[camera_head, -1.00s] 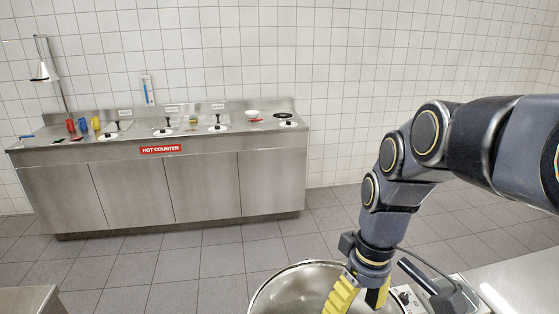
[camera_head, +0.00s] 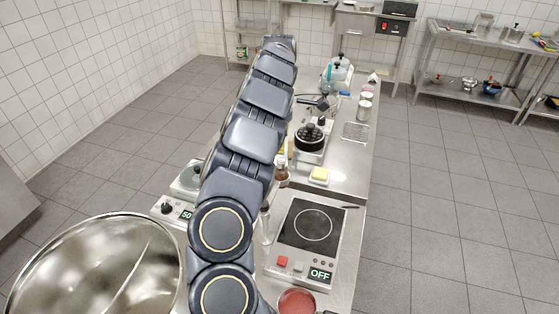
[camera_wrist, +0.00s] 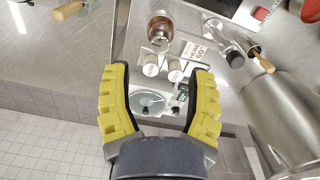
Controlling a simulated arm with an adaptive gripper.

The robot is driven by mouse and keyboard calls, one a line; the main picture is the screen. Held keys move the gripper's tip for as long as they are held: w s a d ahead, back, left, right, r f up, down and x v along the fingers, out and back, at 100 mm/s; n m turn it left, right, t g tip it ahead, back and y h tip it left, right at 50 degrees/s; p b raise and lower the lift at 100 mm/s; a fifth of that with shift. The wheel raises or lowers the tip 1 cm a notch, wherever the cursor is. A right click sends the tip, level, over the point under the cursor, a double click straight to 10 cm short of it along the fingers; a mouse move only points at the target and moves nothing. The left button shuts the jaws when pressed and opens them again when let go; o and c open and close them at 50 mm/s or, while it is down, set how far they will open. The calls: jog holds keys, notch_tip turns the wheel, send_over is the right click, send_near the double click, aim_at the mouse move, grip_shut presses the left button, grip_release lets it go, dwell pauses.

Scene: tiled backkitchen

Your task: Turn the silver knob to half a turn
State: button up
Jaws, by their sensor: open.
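My gripper (camera_wrist: 160,72) is open in the wrist view, with one yellow finger on each side and nothing held between the pads. Beyond and between the fingers is a small appliance with a round pale plate (camera_wrist: 148,103) and dark controls at its right. I cannot make out a clearly silver knob in either current view. In the head view, a unit with a black knob (camera_head: 167,207) and a display reading 50 stands left of my arm.
A hob (camera_head: 311,226) showing OFF sits right of my arm, with a red-filled container (camera_head: 296,302) in front. A black pan (camera_head: 310,137) and a yellow block on a dish (camera_head: 319,175) stand farther back. A large steel bowl (camera_head: 95,262) fills the lower left. The right floor is clear.

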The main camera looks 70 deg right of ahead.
aim_at(281, 161)
notch_tip(281, 161, down, 7)
jog(key=shift+w+f, duration=0.1)
jog(key=shift+f, duration=0.05)
grip_shut()
jog(key=shift+a, duration=0.1)
